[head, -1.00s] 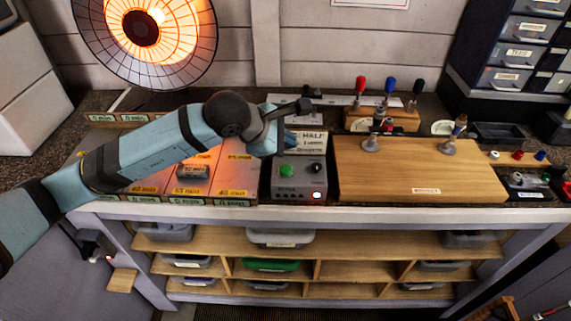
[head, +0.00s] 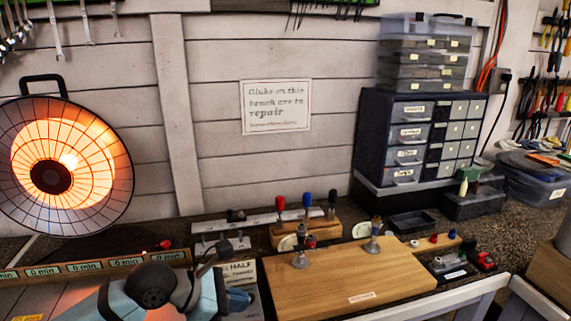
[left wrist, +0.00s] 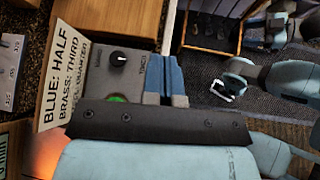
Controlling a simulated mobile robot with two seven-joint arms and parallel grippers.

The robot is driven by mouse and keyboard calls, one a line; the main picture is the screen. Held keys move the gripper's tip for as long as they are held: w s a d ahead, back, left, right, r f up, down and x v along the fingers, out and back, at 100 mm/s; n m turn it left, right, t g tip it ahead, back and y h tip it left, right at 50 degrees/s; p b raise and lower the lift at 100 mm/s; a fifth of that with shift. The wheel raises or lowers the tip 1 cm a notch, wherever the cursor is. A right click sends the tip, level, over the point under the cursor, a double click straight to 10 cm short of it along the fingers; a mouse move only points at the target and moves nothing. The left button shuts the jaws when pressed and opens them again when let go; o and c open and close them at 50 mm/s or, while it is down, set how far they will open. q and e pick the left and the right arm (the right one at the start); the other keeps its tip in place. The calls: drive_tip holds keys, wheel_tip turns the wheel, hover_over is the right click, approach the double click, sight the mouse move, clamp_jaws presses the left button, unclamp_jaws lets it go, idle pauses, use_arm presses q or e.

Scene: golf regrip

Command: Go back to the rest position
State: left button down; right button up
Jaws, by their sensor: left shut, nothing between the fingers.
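My left gripper (head: 240,300) is low in the head view, in front of the bench, partly cut off by my own arm. Its blue-grey fingers also show in the left wrist view (left wrist: 165,82), closed together with nothing between them. They overlap the grey control box (left wrist: 128,75), which has a black knob and a green button; how near they are to it is hard to judge. My other arm shows at the right of the left wrist view, with a small pale gripper (left wrist: 226,90) whose jaw state is unclear.
A glowing round heater (head: 68,165) stands at the left. A wooden board (head: 345,280) lies on the bench, with red, blue and black handles (head: 307,200) behind it. A dark drawer cabinet (head: 420,140) stands at the back right. A paper sign (head: 275,106) hangs on the wall.

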use_arm(q)
drive_tip(key=s+d+r+n+h+p, duration=0.3)
drive_tip(key=s+d+n+h, duration=0.25)
drive_tip(key=n+h, duration=0.35)
drive_tip(key=s+a+f+n+t+y+p, duration=0.2)
drive_tip(key=a+f+n+t+y, duration=0.4)
drive_tip(key=n, duration=0.9)
drive_tip(key=s+a+f+n+t+y+p, duration=0.1)
drive_tip(key=a+f+n+t+y+p, duration=0.35)
drive_tip(key=n, duration=1.05)
drive_tip(key=s+a+f+n+g+y, duration=0.4)
drive_tip(key=s+f+n+y, duration=0.1)
drive_tip(key=s+f+n, duration=0.4)
wheel_tip(320, 180, down, 3)
drive_tip(key=shift+s, duration=1.15)
